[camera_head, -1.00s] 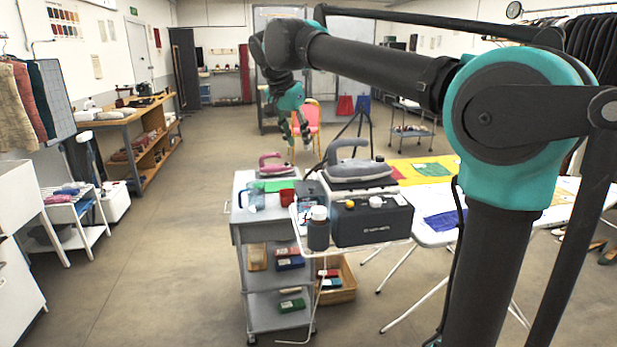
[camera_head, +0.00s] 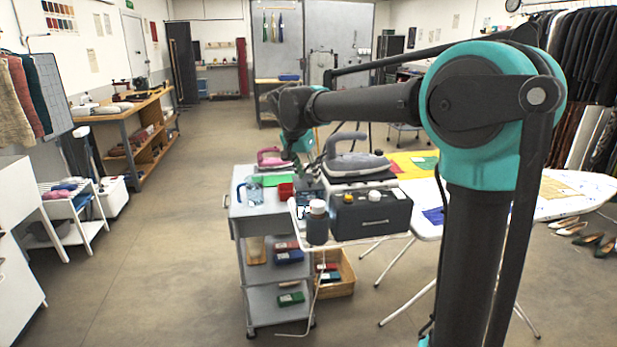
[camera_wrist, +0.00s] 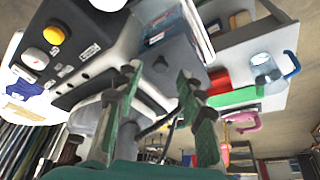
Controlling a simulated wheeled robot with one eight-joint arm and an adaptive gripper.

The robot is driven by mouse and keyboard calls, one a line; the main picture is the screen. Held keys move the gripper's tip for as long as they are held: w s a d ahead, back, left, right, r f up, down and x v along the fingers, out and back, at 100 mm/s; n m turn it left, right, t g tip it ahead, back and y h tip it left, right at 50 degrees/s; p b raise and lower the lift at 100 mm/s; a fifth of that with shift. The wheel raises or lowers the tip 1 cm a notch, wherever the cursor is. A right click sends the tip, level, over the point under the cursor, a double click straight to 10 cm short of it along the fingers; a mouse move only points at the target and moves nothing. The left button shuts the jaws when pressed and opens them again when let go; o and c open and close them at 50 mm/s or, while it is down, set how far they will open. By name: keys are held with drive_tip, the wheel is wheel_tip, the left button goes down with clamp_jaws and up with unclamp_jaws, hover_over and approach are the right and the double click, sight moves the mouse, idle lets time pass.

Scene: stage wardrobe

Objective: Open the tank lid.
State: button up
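A dark grey steam station (camera_head: 372,216) stands on a white-edged stand in the head view, with a grey iron (camera_head: 352,160) on top. In the wrist view, the station (camera_wrist: 95,55) shows at upper left, with a yellow-topped knob (camera_wrist: 54,34) and a white round cap (camera_wrist: 35,58). I cannot tell which part is the tank lid; no opening shows. My gripper (camera_wrist: 158,76) is open and empty, fingers apart. In the head view my gripper (camera_head: 301,168) hangs behind and left of the station, partly hidden.
A dark bottle with a white cap (camera_head: 317,225) stands just left of the station. An ironing board (camera_head: 570,190) extends right. The floor at left is open.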

drive_tip(key=shift+x, duration=0.85)
clamp_jaws()
